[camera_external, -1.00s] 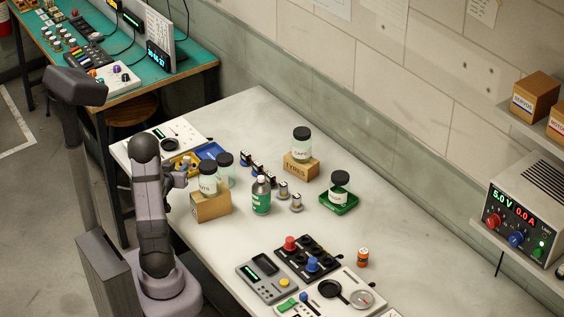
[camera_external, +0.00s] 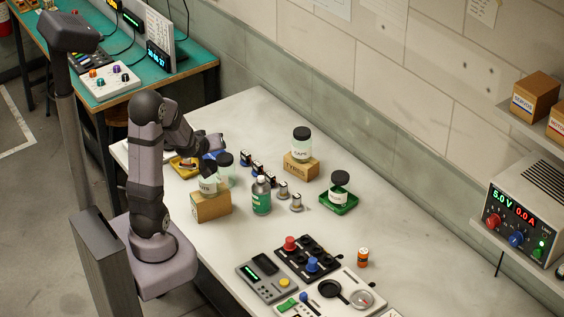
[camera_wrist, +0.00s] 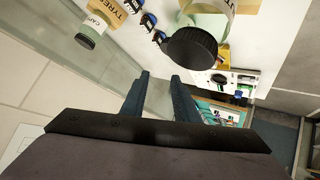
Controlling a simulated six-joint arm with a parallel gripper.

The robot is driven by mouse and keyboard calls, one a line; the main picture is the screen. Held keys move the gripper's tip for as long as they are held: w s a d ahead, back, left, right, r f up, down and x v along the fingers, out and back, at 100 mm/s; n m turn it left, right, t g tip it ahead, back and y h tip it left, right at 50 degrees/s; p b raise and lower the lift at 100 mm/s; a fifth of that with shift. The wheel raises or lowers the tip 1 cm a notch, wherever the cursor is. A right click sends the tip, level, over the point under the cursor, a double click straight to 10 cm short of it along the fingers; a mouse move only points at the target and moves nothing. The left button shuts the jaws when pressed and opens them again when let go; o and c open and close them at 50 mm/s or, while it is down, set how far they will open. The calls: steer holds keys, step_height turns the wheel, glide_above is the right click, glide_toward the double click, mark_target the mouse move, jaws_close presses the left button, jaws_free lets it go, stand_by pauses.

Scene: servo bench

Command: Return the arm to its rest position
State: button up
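My arm stands at the left of the bench in the external view, with the upper arm upright and the forearm reaching right and down. My gripper (camera_external: 216,143) is above the far-left part of the bench, close to the black-lidded jars. In the wrist view the two dark fingers of my gripper (camera_wrist: 160,76) are apart, with nothing held between them. A jar with a black lid (camera_wrist: 192,47) is near and just beyond the right fingertip; whether they touch cannot be told.
A labelled jar stands on a cardboard box (camera_external: 211,207), beside a green bottle (camera_external: 261,197). Several servos (camera_external: 258,173) stand in a row behind. Another jar is on the TYRES box (camera_external: 301,168), and one is on a green tray (camera_external: 341,206). The front-right bench holds panels (camera_external: 267,279).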

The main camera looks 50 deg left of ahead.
steer(key=s+d+f+m+g+h+b, duration=0.2)
steer(key=d+f+m+b, duration=0.1)
steer(key=d, duration=0.5)
steer(key=s+d+f+m+g+h+b, duration=0.2)
steer(key=s+d+f+m+b, duration=0.1)
steer(key=d+f, duration=0.3)
steer(key=s+d+f+m+g+h+b, duration=0.2)
steer(key=s+d+f+m+b, duration=0.1)
steer(key=d, duration=0.7)
steer(key=shift+s+d+f+h+b, duration=0.15)
steer(key=shift+f+b, duration=0.1)
steer(key=shift+f, duration=0.4)
steer(key=shift+d+f+h+b, duration=0.15)
steer(key=shift+f+b, duration=0.1)
steer(key=shift+f, duration=0.35)
steer(key=s+m, duration=0.1)
steer(key=s+d+f+m+g+b, duration=0.1)
steer(key=s, duration=0.1)
steer(key=s+d+f+g+b, duration=0.1)
steer(key=s, duration=0.1)
steer(key=shift+d+m, duration=0.2)
steer(key=shift+m, duration=0.2)
steer(key=shift+s+d+r, duration=0.1)
steer(key=shift+s, duration=0.25)
